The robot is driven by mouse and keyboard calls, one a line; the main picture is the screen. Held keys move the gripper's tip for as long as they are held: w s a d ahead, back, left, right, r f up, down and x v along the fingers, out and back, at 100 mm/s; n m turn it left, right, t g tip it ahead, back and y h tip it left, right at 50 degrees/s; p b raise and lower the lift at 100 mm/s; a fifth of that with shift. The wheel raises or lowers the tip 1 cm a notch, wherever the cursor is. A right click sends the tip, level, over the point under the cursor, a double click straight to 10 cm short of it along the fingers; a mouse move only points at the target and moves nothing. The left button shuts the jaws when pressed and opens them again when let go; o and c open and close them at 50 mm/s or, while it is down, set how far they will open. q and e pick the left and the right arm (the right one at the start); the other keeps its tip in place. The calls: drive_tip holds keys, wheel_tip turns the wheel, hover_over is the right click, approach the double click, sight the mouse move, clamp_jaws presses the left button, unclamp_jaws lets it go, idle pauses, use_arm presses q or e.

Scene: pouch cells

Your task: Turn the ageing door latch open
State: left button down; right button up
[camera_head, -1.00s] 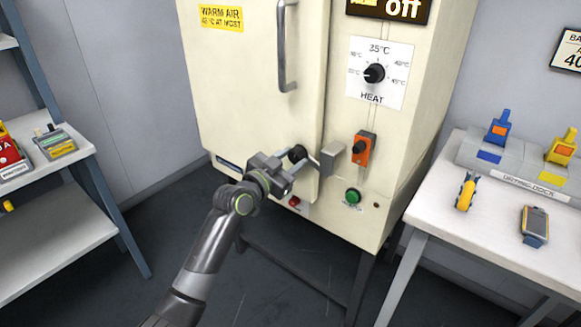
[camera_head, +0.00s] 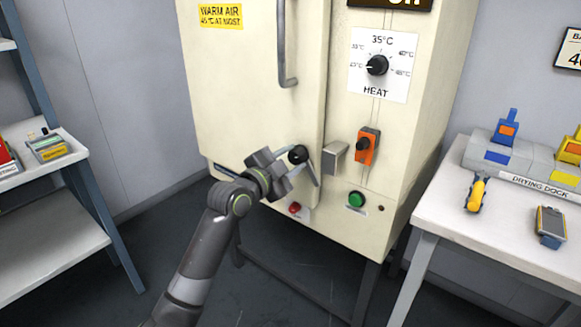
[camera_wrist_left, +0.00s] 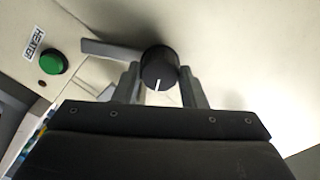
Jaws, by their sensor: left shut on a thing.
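The door latch has a round black knob (camera_head: 298,154) at the lower right of the cream cabinet door (camera_head: 250,110), with a grey lever (camera_head: 313,171) that slants steeply down and slightly right. The grey catch block (camera_head: 335,157) stands to the right, and the lever appears clear of it. My left gripper (camera_head: 287,167) is shut on the knob. In the left wrist view the knob (camera_wrist_left: 159,68), with a white mark, sits between the two fingers, and the lever (camera_wrist_left: 108,48) reaches left from it. The door looks closed. My right gripper is not in view.
The cabinet front carries an orange switch (camera_head: 368,147), a green button (camera_head: 356,199), a red button (camera_head: 295,208) and a heat dial (camera_head: 377,65). A long door handle (camera_head: 283,45) is above. A white table (camera_head: 440,220) stands right, shelves (camera_head: 50,240) left.

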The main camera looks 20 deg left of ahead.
use_arm(q)
drive_tip(key=m+b, duration=0.2)
drive_tip(key=m, duration=0.1)
drive_tip(key=shift+f+b, duration=0.2)
drive_tip(key=shift+b, duration=0.1)
drive_tip(key=shift+r+m+b, duration=0.15)
drive_tip(key=shift+m+b, duration=0.8)
drive_tip(key=shift+m, duration=0.85)
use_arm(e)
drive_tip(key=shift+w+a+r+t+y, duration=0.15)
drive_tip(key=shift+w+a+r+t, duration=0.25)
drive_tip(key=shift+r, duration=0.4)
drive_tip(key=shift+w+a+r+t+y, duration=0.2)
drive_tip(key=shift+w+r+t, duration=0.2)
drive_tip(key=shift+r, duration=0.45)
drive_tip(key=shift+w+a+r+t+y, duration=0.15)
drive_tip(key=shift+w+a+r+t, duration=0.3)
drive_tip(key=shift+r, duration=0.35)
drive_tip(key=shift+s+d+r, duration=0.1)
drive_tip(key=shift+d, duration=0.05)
use_arm(q)
drive_tip(key=c, duration=0.9)
unclamp_jaws()
